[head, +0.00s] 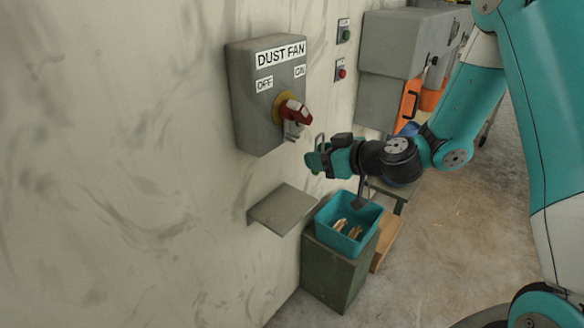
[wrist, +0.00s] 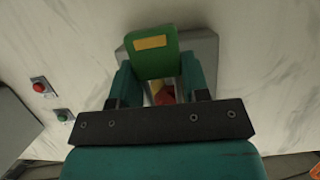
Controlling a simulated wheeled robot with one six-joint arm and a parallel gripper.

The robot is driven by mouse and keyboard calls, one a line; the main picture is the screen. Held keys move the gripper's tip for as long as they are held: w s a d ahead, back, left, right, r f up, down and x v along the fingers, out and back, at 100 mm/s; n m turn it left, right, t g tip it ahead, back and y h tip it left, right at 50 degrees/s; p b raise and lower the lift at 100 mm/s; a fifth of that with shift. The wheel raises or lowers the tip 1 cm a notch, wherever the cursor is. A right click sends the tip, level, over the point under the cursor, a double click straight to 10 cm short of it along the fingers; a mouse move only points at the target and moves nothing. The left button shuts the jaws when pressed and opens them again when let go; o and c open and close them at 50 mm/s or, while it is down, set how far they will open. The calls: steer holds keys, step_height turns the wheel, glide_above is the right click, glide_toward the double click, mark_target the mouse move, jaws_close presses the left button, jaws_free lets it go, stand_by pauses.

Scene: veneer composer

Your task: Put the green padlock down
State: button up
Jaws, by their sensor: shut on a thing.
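The green padlock (wrist: 153,58) with a yellow label is between the fingers of my gripper (wrist: 158,82) in the wrist view. In the head view my gripper (head: 325,158) holds it in the air, right of and below the red switch handle, apart from the wall. The padlock's shackle (head: 319,141) shows there as a small grey loop at the fingertips. A small grey shelf (head: 283,209) on the wall, below the switch box, is bare.
The grey DUST FAN box (head: 252,92) has a red handle (head: 293,112) with a grey metal piece under it. A teal bin (head: 335,238) with brass-coloured pieces stands on a green cabinet (head: 325,270). Two small button boxes (head: 341,69) and grey cabinets (head: 400,45) are further right.

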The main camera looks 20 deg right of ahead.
steer(key=s+d+f, duration=0.6)
steer(key=s+f, duration=0.2)
steer(key=f, duration=0.2)
steer(key=b, duration=0.7)
glide_above(288, 208)
steer(key=shift+s+d+f, duration=0.1)
steer(key=shift+s+f, duration=0.05)
steer(key=shift+f, duration=0.4)
steer(key=shift+s+f, duration=0.1)
steer(key=shift+f, duration=0.45)
step_height(288, 208, down, 4)
steer(key=shift+r, duration=0.1)
steer(key=shift+w+f+p, duration=0.15)
steer(key=shift+f+p, duration=0.2)
steer(key=shift+f, duration=0.15)
